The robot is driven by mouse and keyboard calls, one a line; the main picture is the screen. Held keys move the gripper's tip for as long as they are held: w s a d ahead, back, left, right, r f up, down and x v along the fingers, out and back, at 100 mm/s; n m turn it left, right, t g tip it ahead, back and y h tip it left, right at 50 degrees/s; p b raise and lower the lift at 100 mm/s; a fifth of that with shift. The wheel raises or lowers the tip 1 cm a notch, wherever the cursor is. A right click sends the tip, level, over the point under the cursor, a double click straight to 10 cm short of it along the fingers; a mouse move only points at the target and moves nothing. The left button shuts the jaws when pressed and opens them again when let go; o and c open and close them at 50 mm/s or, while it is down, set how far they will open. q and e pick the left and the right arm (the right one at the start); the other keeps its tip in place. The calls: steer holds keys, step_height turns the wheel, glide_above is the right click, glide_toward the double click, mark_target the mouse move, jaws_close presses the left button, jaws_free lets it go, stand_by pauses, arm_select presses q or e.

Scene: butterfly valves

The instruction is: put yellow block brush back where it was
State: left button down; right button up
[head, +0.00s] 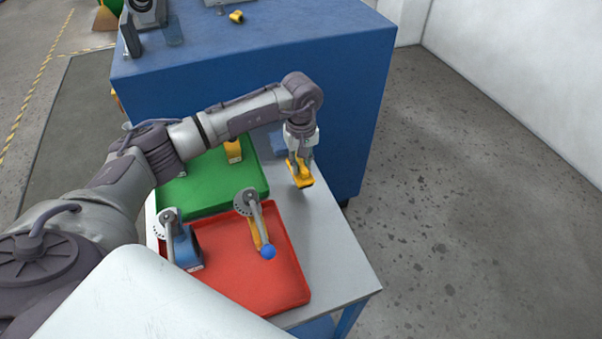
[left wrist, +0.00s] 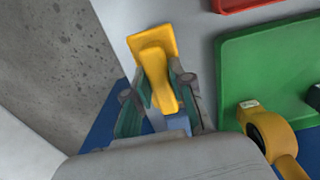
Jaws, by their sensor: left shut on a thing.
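The yellow block brush (head: 300,176) is in my left gripper (head: 300,162), above the grey table top to the right of the trays. In the left wrist view the brush (left wrist: 157,65) sits between the two fingers of the left gripper (left wrist: 158,105), which are shut on its handle. Its wide yellow base points away from the palm. I cannot tell whether the brush touches the table. My right gripper is not in view.
A green tray (head: 222,192) and a red tray (head: 285,282) lie on the grey table (head: 335,250). The red tray holds valves with grey levers; one has a blue knob (head: 268,252). A blue workbench (head: 350,110) stands behind. The table's right strip is clear.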

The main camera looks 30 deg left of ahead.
mark_target(301, 163)
arm_select(q)
step_height(301, 163, down, 4)
steer(key=shift+f+p, duration=0.25)
steer(key=shift+p, duration=0.3)
steer(key=shift+f, duration=0.3)
steer(key=c, duration=1)
jaws_free()
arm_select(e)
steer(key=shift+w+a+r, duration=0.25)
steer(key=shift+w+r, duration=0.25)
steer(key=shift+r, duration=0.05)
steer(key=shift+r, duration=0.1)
arm_select(q)
steer(key=shift+r, duration=0.35)
step_height(301, 163, up, 10)
steer(key=b, duration=0.3)
steer(key=shift+r, duration=0.85)
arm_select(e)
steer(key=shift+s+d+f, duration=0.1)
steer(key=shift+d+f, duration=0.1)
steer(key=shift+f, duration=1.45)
